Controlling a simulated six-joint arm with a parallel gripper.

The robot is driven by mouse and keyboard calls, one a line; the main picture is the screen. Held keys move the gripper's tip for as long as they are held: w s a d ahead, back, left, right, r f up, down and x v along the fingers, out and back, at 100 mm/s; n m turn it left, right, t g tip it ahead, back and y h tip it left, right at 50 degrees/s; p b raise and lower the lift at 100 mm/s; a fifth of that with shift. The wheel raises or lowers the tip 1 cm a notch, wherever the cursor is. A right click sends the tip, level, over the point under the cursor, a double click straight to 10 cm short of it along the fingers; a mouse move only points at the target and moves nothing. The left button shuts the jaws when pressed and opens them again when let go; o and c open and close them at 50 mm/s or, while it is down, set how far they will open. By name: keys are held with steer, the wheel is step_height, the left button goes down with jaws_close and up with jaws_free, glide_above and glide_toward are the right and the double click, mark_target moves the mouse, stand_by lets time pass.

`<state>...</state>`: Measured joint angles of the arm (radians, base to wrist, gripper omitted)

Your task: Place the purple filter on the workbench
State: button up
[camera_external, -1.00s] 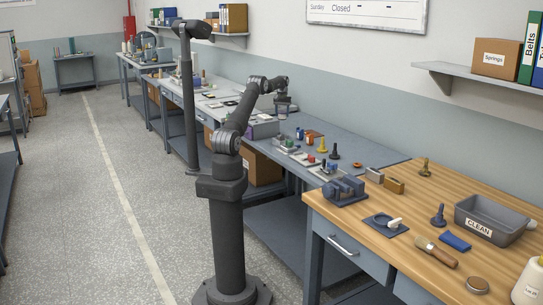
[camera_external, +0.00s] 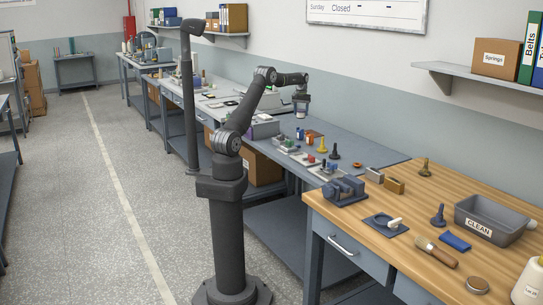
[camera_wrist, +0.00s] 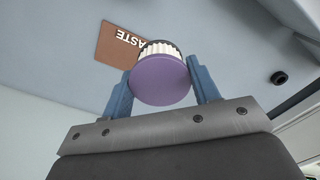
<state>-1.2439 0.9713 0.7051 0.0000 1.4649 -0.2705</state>
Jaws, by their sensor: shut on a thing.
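In the wrist view, the purple filter (camera_wrist: 160,82) has a flat round purple end and a white pleated side with a dark band behind. The two blue fingers of my gripper (camera_wrist: 160,72) are shut on it from either side. In the external view, my gripper (camera_external: 301,108) is raised above the grey-blue workbench (camera_external: 368,150). The filter is too small there to make out clearly between the fingers. The bench surface shows beyond the filter in the wrist view, with a gap between them.
A brown mat lettered as WASTE (camera_wrist: 118,45) lies on the bench, partly behind the filter. A small black round thing (camera_wrist: 279,77) is at right. In the external view, a yellow funnel-like piece (camera_external: 322,146) and several small parts crowd the bench front; its back strip is clearer.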

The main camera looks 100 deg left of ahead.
steer(key=w+d+f+m, duration=0.2)
steer(key=w+d+m, duration=0.5)
steer(key=w+d, duration=2.35)
steer(key=w+d+m, duration=0.1)
steer(key=d+m, duration=0.1)
steer(key=d, duration=1)
steer(key=d+f+m, duration=0.1)
steer(key=d+m, duration=0.1)
steer(key=d, duration=1.1)
steer(key=w+d+m, duration=0.1)
steer(key=d+m, duration=0.1)
steer(key=d, duration=1)
steer(key=shift+w+d+f+m, duration=0.2)
steer(key=shift+w+f+m, duration=0.1)
steer(key=shift+w+m, duration=0.1)
steer(key=shift+s+d, duration=0.1)
steer(key=shift+d, duration=0.2)
steer(key=shift+d+m, duration=0.1)
steer(key=shift+m, duration=0.3)
steer(key=m, duration=0.6)
